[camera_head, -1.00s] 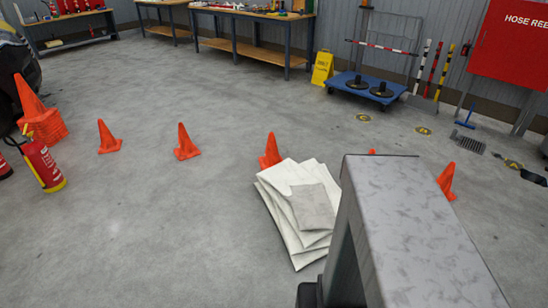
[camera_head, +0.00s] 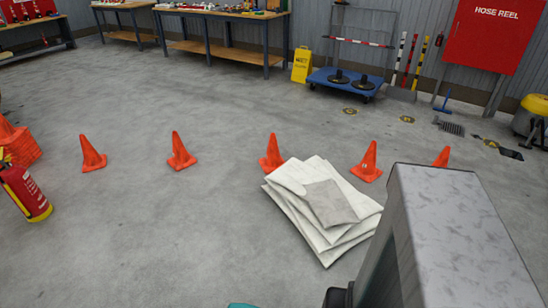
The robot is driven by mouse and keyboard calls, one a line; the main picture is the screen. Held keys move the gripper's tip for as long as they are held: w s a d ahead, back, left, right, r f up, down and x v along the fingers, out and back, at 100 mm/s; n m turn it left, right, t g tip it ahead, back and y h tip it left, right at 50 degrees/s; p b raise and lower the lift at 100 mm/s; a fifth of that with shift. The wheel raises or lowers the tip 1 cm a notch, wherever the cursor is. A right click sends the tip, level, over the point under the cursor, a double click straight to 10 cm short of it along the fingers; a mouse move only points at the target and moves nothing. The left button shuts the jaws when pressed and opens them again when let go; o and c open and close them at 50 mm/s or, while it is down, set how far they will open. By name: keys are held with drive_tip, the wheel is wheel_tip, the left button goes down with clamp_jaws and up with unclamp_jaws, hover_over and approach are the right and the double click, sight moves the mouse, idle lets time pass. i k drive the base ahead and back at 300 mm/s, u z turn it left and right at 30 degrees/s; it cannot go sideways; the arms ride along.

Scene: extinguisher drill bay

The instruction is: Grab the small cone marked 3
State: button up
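Several small orange cones stand upright in a loose row on the floor: far-left cone (camera_head: 93,154), left-centre cone (camera_head: 181,152), middle cone (camera_head: 271,154), right-centre cone (camera_head: 367,162) and far-right cone (camera_head: 441,157). The right-centre cone has a small pale mark that I cannot read. No 3 can be made out on any of them. The middle cone's right base is partly hidden by pale folded sheets, and the far-right cone's lower part is hidden by a grey block. My gripper cannot be made out in this view.
The pale sheets (camera_head: 324,207) lie in front of the row. The grey block (camera_head: 450,230) fills the lower right. A fire extinguisher (camera_head: 22,190) and orange cone stack (camera_head: 22,146) stand at left. A blue dolly (camera_head: 345,82) stands behind. The left-centre floor is clear.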

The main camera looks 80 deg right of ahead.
sight(273, 160)
drive_tip(key=z, duration=0.4)
drive_tip(key=i, duration=0.75)
drive_tip(key=z, duration=0.75)
drive_tip(key=i, duration=0.6)
drive_tip(key=z, duration=0.7)
drive_tip(key=i, duration=0.65)
drive_tip(key=z, duration=0.9)
drive_tip(key=i, duration=1.2)
drive_tip(key=z, duration=0.45)
